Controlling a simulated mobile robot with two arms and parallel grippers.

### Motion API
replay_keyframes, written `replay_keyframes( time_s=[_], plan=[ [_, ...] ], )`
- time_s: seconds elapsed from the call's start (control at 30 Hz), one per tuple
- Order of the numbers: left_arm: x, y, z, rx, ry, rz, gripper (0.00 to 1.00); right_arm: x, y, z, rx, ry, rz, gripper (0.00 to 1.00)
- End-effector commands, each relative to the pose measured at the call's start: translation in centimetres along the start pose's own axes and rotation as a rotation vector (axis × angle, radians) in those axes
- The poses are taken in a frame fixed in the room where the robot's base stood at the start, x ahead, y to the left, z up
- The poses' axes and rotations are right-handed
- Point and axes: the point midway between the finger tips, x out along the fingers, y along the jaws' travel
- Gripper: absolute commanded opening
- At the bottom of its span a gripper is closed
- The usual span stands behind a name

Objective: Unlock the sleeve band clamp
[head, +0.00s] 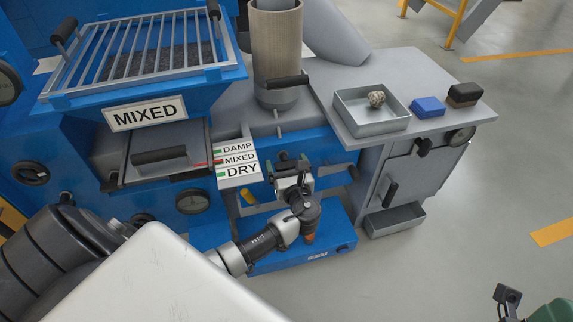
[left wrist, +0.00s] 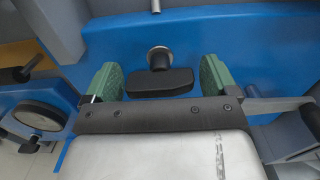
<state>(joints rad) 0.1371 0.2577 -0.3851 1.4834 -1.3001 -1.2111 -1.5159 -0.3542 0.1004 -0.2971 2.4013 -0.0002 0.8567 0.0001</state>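The beige cylindrical sleeve (head: 276,45) stands upright at the top centre of the head view. A black lever handle (head: 288,82) sits across its lower front, which looks like the band clamp's. My left gripper (head: 292,175) is below it, in front of the blue panel and apart from the lever. In the left wrist view its green fingers (left wrist: 159,80) are open on either side of a black T-shaped handle (left wrist: 160,82) on the blue panel. I cannot tell whether they touch it. A green part of my right gripper (head: 555,311) shows at the bottom right corner; its fingertips are not clear.
A grey side table (head: 440,75) at the right holds a metal tray (head: 378,124) with a lump, a blue block (head: 427,106) and a dark brown block (head: 464,94). A label plate (head: 238,162) reads DAMP, MIXED, DRY. A barred hopper (head: 145,90) is at the left.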

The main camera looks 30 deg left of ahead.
Motion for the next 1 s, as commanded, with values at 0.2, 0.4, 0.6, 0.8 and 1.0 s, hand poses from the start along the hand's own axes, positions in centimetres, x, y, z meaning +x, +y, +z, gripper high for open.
replay_keyframes(
  time_s=[0.2,0.4,0.6,0.8,1.0],
  plan=[
    [-0.03,0.0,-0.01,0.0,0.0,0.0,0.54,0.0,0.0,0.01,0.0,-0.001,0.0,0.43],
    [-0.05,0.0,-0.02,-0.004,0.0,0.0,0.44,0.0,0.0,0.01,0.0,-0.001,0.0,0.43],
    [-0.06,0.01,-0.01,-0.051,0.0,0.001,0.44,0.06,0.01,0.18,0.0,-0.013,0.0,0.43],
    [-0.11,0.0,-0.03,-0.169,0.001,0.001,0.44,0.12,0.03,0.42,-0.001,-0.031,0.0,0.43],
    [-0.1,0.05,-0.12,-0.346,0.001,0.001,0.44,-0.03,0.08,0.51,-0.003,-0.037,0.001,0.43]
  ],
)
